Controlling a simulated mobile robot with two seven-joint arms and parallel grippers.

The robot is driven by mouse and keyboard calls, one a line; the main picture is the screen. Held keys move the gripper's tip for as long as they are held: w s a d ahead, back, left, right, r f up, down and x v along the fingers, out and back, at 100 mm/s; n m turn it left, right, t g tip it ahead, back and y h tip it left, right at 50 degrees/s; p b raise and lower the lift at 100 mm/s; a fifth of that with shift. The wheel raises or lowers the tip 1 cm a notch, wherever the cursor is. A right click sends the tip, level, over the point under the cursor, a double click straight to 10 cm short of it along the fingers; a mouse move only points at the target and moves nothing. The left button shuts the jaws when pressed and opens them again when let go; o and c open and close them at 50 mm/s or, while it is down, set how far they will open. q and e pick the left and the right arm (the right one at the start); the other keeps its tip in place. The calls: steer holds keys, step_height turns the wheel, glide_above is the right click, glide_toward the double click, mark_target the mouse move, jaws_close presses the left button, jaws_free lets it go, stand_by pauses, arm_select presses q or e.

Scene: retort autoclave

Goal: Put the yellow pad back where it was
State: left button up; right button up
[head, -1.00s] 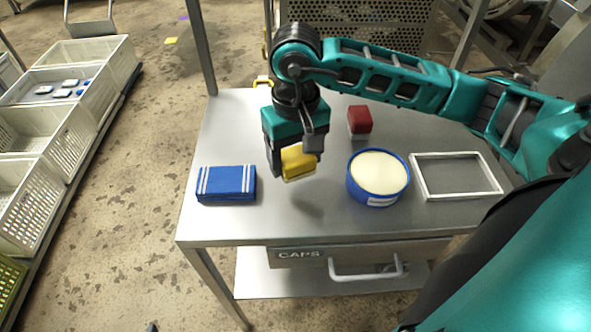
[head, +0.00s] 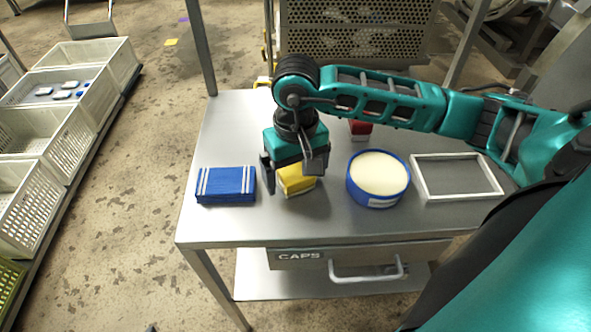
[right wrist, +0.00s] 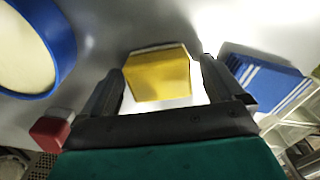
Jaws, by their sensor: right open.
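The yellow pad (head: 297,180) sits on the steel table (head: 300,222) between the folded blue cloth and the blue tub. My right gripper (head: 294,182) is right over it, pointing down, with its fingers apart on either side of the pad. In the right wrist view the pad (right wrist: 158,76) lies between the two open fingertips (right wrist: 160,75), with gaps showing at both sides. My left gripper is not in view.
The folded blue cloth (head: 226,184) with white stripes lies to the left. The blue tub (head: 378,178) of pale contents and an empty white-rimmed frame (head: 456,196) lie to the right. A red block (head: 361,128) is behind, partly hidden by my arm. White crates (head: 42,135) stand on the floor at left.

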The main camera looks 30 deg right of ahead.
mark_target(296, 171)
step_height(296, 171, up, 12)
steer(key=shift+p, duration=0.3)
steer(key=shift+s, duration=0.1)
stand_by(0.6)
